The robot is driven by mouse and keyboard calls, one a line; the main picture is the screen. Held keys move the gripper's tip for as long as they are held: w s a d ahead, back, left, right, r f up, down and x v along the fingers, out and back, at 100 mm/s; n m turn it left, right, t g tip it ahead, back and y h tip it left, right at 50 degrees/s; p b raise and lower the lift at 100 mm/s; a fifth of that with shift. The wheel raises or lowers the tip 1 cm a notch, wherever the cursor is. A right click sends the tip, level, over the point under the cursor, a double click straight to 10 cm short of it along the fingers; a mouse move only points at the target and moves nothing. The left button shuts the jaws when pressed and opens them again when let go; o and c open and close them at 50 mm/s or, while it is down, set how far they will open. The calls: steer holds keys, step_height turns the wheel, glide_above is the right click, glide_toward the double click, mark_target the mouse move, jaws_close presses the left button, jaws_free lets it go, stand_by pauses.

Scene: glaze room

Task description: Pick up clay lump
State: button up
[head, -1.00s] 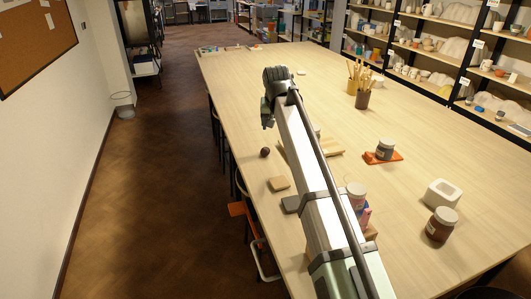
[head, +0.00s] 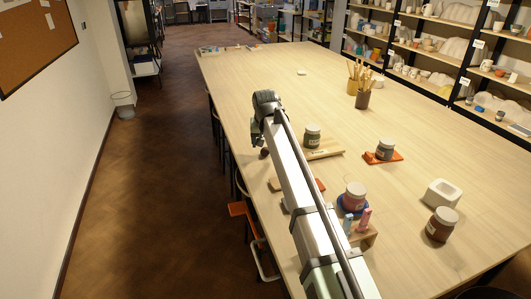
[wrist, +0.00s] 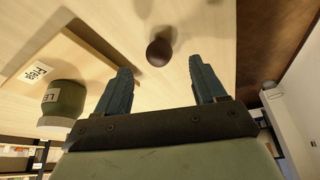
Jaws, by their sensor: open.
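The clay lump (wrist: 159,52) is a small dark brown ball on the pale wooden table (head: 345,115). In the wrist view it lies just beyond my fingertips, roughly in line with the gap between them. In the head view the clay lump (head: 264,153) is near the table's left edge, partly hidden by my gripper (head: 256,141). In the wrist view my gripper (wrist: 160,67) is open, with two dark fingers apart and nothing between them. I see no contact with the lump.
A labelled jar (head: 312,137) stands on a wooden board (head: 331,149) right of my gripper. Another jar (head: 385,149) stands on an orange mat (head: 398,157). The table's far middle is mostly clear.

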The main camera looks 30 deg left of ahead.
mark_target(265, 148)
steer(key=shift+x, duration=2.6)
steer(key=shift+w, duration=0.1)
steer(key=shift+c, duration=0.4)
steer(key=c, duration=1.1)
